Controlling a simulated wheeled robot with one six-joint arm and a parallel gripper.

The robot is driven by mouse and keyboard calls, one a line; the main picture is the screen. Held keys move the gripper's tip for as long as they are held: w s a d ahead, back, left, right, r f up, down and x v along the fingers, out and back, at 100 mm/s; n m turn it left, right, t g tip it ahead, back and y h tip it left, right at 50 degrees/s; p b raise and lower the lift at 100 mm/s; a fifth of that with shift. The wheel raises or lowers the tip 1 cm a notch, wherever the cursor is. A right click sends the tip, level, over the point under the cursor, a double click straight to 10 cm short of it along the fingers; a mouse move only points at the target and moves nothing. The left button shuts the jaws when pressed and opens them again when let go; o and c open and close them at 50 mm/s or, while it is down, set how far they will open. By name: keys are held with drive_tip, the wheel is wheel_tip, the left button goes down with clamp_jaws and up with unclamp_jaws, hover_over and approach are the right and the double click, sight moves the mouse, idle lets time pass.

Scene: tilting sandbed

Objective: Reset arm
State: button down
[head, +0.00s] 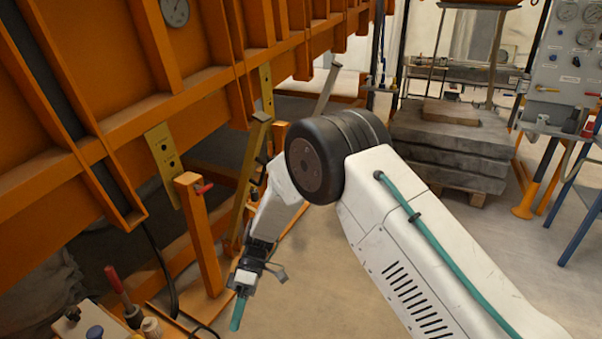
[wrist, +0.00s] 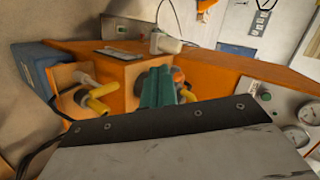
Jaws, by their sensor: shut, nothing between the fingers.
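My arm reaches in from the lower right of the head view, bends at a dark round joint and hangs down at the middle left. My gripper (head: 237,313) has teal fingers, shut and empty, pointing down over the floor beside the orange sandbed frame (head: 95,140). In the wrist view the teal fingers (wrist: 155,88) also show shut, in front of an orange box (wrist: 110,62). I cannot tell whether they touch anything there.
A control box (head: 70,325) with a red-handled lever and knobs stands at the lower left. An orange post (head: 198,235) is close left of my gripper. Stacked grey slabs (head: 450,140) and a gauge panel (head: 572,50) stand at the back right. Floor in the middle is clear.

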drive_tip(key=s+d+r+m+t+h, duration=0.15)
drive_tip(key=d+r+m, duration=0.35)
drive_tip(key=d+r, duration=0.55)
drive_tip(key=s+d+r+m+t, duration=0.1)
drive_tip(key=d+r+m+t, duration=0.3)
drive_tip(key=d+r, duration=0.65)
drive_tip(key=s+d+r+m+t, duration=0.3)
drive_tip(key=s+d, duration=0.4)
drive_tip(key=d, duration=0.3)
drive_tip(key=s+d+r+m+t+h, duration=0.1)
drive_tip(key=s+d+r+m+t, duration=0.3)
drive_tip(key=s+d+r, duration=0.4)
drive_tip(key=d+m, duration=0.1)
drive_tip(key=d, duration=0.1)
drive_tip(key=shift+s+d+r+m, duration=0.2)
drive_tip(key=shift+s+d+m, duration=0.1)
drive_tip(key=shift+d+m, duration=0.1)
